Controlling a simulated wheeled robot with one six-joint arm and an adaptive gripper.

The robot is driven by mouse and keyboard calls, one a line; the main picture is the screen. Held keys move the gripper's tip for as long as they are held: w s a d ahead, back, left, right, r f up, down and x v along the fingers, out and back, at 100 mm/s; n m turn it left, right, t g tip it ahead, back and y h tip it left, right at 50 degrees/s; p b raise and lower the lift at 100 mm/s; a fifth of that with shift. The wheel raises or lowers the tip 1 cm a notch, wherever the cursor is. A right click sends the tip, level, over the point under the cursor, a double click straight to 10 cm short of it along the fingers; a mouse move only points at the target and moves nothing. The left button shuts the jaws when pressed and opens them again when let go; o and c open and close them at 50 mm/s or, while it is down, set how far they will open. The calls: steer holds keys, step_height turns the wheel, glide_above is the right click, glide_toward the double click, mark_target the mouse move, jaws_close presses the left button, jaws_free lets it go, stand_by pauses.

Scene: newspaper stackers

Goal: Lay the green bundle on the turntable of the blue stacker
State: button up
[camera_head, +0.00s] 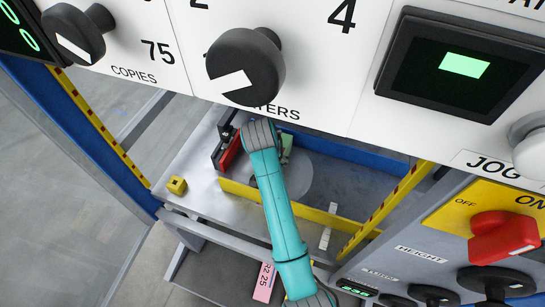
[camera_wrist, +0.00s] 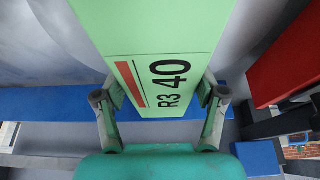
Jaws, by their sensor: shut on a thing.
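The green bundle (camera_wrist: 155,30), a pale green block with "R3 40" and a red stripe on its label, fills the upper middle of the wrist view. My gripper (camera_wrist: 161,95) is shut on it, one finger against each side of the labelled end. In the head view only a bit of the green bundle (camera_head: 287,143) shows beside my teal arm. The round grey turntable (camera_head: 298,180) lies partly behind my arm, inside the blue stacker (camera_head: 362,155). My arm hides most of the bundle there, and I cannot tell whether it touches the turntable.
A yellow bar (camera_head: 237,190) runs along the turntable's near side. A red block (camera_head: 230,152) stands at the left; a red surface (camera_wrist: 290,55) shows at the wrist view's right. A yellow cube (camera_head: 177,185) sits on the table's left. A pink bundle (camera_head: 265,282) lies lower down. A knob panel (camera_head: 300,60) overhangs.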

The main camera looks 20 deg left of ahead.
steer(key=o, duration=1.8)
steer(key=shift+c, duration=0.2)
steer(key=shift+o, duration=0.7)
steer(key=shift+f, duration=0.1)
steer(key=v, duration=1.1)
steer(key=shift+s+r, duration=0.1)
steer(key=shift+r, duration=0.15)
steer(key=shift+s+r, duration=0.15)
steer(key=shift+r, duration=0.15)
